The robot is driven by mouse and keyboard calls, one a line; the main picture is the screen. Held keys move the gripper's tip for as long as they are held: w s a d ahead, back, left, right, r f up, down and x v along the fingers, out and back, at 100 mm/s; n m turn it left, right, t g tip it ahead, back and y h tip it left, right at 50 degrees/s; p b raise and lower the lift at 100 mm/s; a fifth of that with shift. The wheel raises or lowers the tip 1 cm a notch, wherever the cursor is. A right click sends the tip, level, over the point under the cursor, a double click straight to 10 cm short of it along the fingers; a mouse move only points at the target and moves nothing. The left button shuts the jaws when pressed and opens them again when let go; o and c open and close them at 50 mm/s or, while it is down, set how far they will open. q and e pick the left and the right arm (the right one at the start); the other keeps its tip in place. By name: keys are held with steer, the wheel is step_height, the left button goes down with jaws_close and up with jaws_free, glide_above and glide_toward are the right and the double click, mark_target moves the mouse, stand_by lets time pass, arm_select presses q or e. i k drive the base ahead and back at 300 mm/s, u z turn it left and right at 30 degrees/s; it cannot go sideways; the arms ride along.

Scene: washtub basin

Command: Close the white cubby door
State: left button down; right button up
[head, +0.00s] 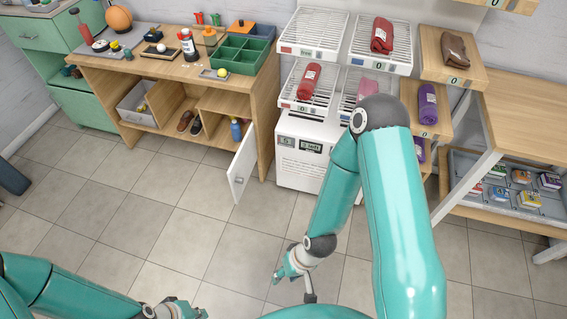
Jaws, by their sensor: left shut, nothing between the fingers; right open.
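The white cubby door (242,165) stands open at the right end of the wooden cabinet (262,112). It swings outward over the tiled floor, with a small dark handle on its face. The cubby behind it is uncovered, and a blue bottle (236,131) stands inside. My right gripper (293,277) is open and empty, low in the picture, to the right of the door and nearer to me, apart from it. My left gripper (176,309) is shut and empty at the bottom edge, partly cut off, well away from the door.
A white cabinet (305,150) with small displays stands close to the right of the door. Wire racks (312,35) with rolled cloths rise above it. Dark shoes (190,122) lie in the middle cubby. The tiled floor (140,195) before the wooden cabinet is clear.

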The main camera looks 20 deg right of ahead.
mark_target(239, 171)
steer(key=z, duration=0.4)
steer(key=i, duration=1.05)
steer(key=z, duration=0.05)
steer(key=k, duration=0.5)
steer(key=z, duration=0.45)
steer(key=i, duration=0.4)
steer(key=u, duration=0.2)
